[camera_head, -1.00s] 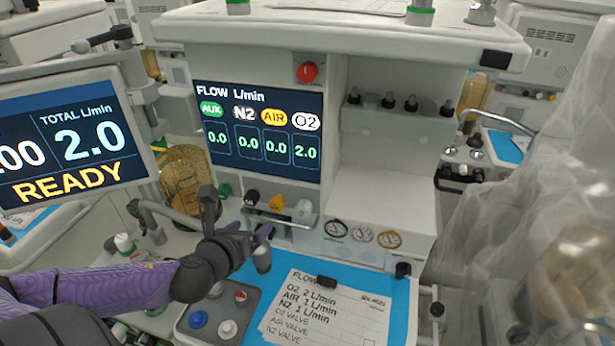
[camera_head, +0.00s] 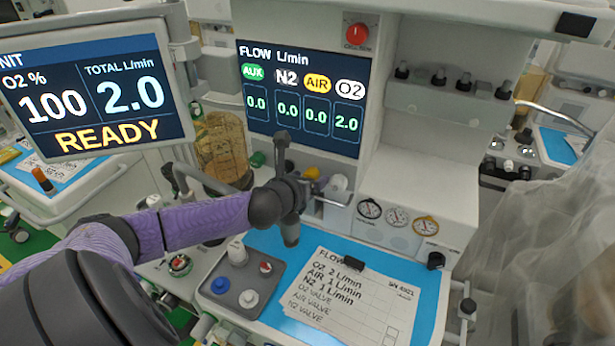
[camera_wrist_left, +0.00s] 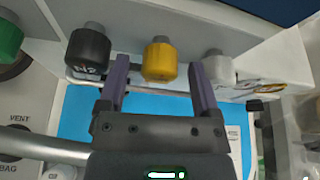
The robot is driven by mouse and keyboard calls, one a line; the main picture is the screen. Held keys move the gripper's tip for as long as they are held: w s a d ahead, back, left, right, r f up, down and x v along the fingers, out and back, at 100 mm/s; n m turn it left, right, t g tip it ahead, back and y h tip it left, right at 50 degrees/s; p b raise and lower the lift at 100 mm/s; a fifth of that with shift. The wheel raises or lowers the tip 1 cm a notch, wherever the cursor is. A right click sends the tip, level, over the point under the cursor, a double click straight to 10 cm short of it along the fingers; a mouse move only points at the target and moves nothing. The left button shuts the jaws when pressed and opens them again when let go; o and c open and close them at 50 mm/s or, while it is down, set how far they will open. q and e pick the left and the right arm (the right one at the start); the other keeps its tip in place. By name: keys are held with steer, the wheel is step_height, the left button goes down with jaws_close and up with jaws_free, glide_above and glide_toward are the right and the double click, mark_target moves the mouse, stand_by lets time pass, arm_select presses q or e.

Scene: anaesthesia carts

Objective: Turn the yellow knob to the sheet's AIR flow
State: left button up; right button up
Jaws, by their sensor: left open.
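The yellow knob (camera_head: 312,173) sits in the row under the flow screen (camera_head: 304,98); it also shows in the left wrist view (camera_wrist_left: 160,62). My left gripper (camera_wrist_left: 161,80) is open, one finger on each side of the yellow knob's front, with gaps visible. In the head view my left gripper (camera_head: 306,192) is partly hidden by its own wrist. The screen reads AIR 0.0, N2 0.0, AUX 0.0, O2 2.0. The sheet (camera_head: 350,296) lists O2 2, AIR 1 and N2 1 L/min. My right gripper is out of view.
A black knob (camera_wrist_left: 88,48) is left of the yellow one and a white knob (camera_wrist_left: 217,67) right, both close to my fingers. A green knob (camera_wrist_left: 8,40) is farther left. A metal rail runs below the knobs. Gauges (camera_head: 397,216) are at the right.

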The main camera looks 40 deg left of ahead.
arm_select(q)
steer(key=shift+c, duration=0.2)
jaws_close()
steer(key=n+t+h, duration=0.1)
steer(key=n, duration=0.2)
steer(key=n+t+h, duration=0.1)
steer(key=n+h, duration=0.1)
steer(key=n, duration=0.1)
steer(key=shift+a+f, duration=0.1)
steer(key=shift+a, duration=0.05)
stand_by(0.6)
stand_by(0.5)
steer(key=shift+o, duration=0.2)
jaws_free()
